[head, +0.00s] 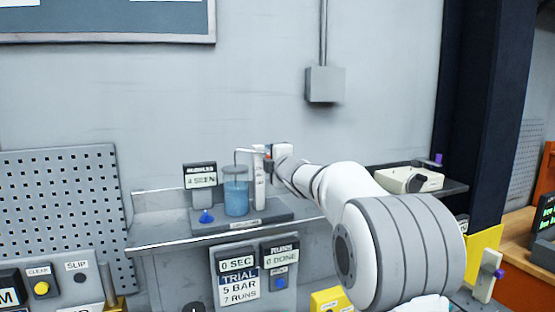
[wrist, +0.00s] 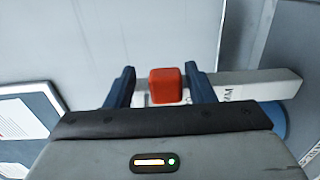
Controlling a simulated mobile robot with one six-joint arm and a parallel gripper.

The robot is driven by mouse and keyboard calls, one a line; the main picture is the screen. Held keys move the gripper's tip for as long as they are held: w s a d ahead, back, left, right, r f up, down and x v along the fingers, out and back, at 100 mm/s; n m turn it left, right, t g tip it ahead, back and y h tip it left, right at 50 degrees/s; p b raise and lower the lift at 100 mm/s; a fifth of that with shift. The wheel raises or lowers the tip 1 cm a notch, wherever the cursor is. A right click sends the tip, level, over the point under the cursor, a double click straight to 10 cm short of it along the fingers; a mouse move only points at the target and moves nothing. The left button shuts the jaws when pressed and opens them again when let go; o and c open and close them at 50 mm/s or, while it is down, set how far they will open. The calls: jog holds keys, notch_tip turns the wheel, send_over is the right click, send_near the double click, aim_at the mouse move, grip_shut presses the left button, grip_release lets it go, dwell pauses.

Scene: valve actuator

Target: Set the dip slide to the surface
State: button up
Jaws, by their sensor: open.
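A white upright post (head: 260,188) with markings stands on a grey base beside a jar of blue liquid (head: 236,200). A thin pale tube (head: 236,158) bends over from near the post's top toward the jar. In the wrist view a red block (wrist: 166,86), seemingly the dip slide's grip, sits in front of the white marked bar (wrist: 252,86). My gripper (wrist: 159,70) is open, with one dark finger on each side of the block. I see a gap at the left finger; the right one is very close. In the head view my gripper (head: 270,151) is at the post's top.
A sign (head: 200,180) and a blue button (head: 206,217) are left of the jar. Panels reading "0 SEC" (head: 237,263) and "0 DONE" (head: 281,254) are below the shelf. A beige box (head: 408,180) sits at the shelf's right. The wall is close behind.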

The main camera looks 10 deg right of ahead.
jog(key=shift+s+f, duration=0.1)
jog(key=s+d+b, duration=0.1)
jog(key=s+b, duration=0.1)
jog(key=s, duration=0.5)
jog(key=shift+s+d+b, duration=0.25)
jog(key=shift+d+b, duration=0.05)
jog(key=shift+b, duration=0.05)
jog(key=s+f+m+g+h+b, duration=0.1)
jog(key=s+f+m+g+b, duration=0.2)
jog(key=s+f, duration=1.4)
jog(key=s+f+m+g+h+b, duration=0.2)
jog(key=s+f+m+g, duration=0.9)
jog(key=s+f+m, duration=0.6)
jog(key=s, duration=0.6)
jog(key=shift+s+d+b, duration=0.3)
jog(key=shift+s+b, duration=0.1)
